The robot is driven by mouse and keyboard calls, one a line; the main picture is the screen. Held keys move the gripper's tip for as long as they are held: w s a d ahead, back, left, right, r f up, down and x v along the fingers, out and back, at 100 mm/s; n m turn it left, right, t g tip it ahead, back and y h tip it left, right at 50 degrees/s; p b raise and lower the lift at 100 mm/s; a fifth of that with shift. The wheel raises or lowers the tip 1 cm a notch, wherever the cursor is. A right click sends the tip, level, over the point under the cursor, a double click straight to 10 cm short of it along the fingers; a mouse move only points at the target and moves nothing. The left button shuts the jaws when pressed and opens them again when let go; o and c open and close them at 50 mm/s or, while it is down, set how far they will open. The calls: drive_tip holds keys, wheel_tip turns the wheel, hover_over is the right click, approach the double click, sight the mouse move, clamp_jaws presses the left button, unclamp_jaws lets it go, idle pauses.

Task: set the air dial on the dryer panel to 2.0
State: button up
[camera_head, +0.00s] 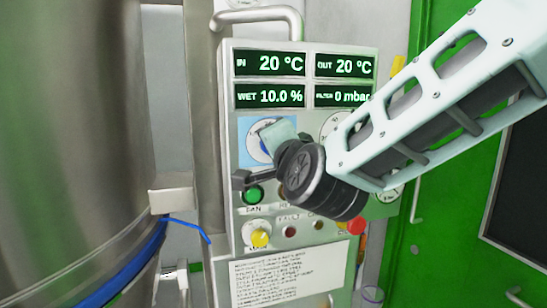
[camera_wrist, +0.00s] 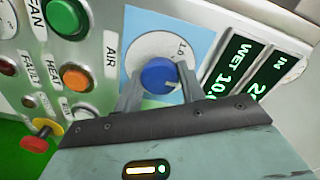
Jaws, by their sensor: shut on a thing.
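The air dial (camera_wrist: 158,74) is a blue knob on a round white scale, set on a light blue plate with the label AIR beside it in the wrist view. My gripper (camera_wrist: 160,82) is shut on the knob, one finger on each side. A pale mark shows on the knob's lower right. A figure that looks like 1.0 shows on the scale; the rest is hidden or too small to read. In the head view the dial's scale (camera_head: 251,144) is at the panel's left, partly covered by my gripper (camera_head: 268,146).
The dryer panel (camera_head: 300,265) has displays (camera_head: 270,64) reading IN 20 °C, OUT 20 °C, WET 10.0 % and 0 mbar. A green button (camera_head: 253,194), a yellow knob (camera_head: 260,238) and a red button (camera_head: 355,226) sit below. A steel vessel (camera_head: 75,130) stands close at left.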

idle(0.4)
drive_tip(key=o, duration=1)
drive_tip(key=shift+c, duration=0.2)
drive_tip(key=shift+s, duration=0.1)
drive_tip(key=b+v, duration=0.3)
drive_tip(key=v, duration=1.4)
drive_tip(key=shift+s+r, duration=0.1)
